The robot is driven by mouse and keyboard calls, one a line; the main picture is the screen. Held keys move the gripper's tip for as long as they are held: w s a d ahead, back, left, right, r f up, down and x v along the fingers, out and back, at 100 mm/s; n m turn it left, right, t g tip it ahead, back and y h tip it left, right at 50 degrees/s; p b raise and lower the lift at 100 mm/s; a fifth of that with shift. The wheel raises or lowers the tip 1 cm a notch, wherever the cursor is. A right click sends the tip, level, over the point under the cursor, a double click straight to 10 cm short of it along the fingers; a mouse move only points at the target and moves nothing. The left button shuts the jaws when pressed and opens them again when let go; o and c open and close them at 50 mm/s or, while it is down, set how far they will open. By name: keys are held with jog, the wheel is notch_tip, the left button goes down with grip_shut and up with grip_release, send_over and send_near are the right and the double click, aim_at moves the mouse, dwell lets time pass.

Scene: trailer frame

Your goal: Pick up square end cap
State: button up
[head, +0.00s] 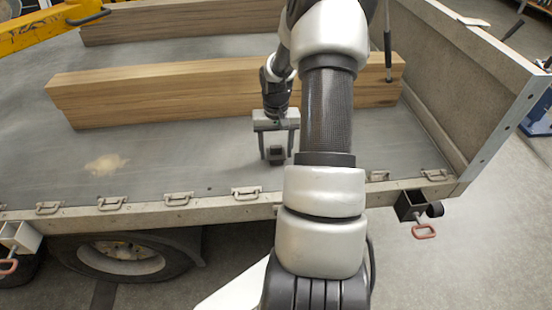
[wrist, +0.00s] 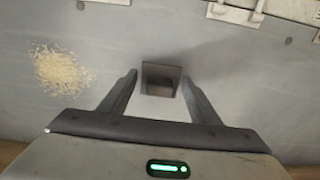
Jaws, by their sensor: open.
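The square end cap (head: 277,154) is a small dark square piece on the grey trailer bed, near the front edge. In the wrist view the square end cap (wrist: 161,79) shows as a hollow square, between and slightly beyond the fingertips. My gripper (head: 277,158) points down over it, with one finger on each side. In the wrist view my gripper (wrist: 159,80) is open and empty, with a gap between each finger and the cap. Whether the fingertips reach the bed is hard to tell.
A long wooden beam (head: 180,93) lies across the bed behind my gripper, and another beam (head: 180,20) lies farther back. Metal latches (head: 246,192) line the front edge. A pale sawdust patch (head: 107,164) lies at left. The right side wall (head: 450,75) is raised. The bed left of the gripper is mostly clear.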

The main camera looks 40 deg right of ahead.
aim_at(276, 146)
jog(key=shift+f, duration=0.1)
jog(key=c, duration=1.1)
jog(key=shift+o, duration=0.2)
notch_tip(276, 146, up, 10)
jog(key=shift+p, duration=1.2)
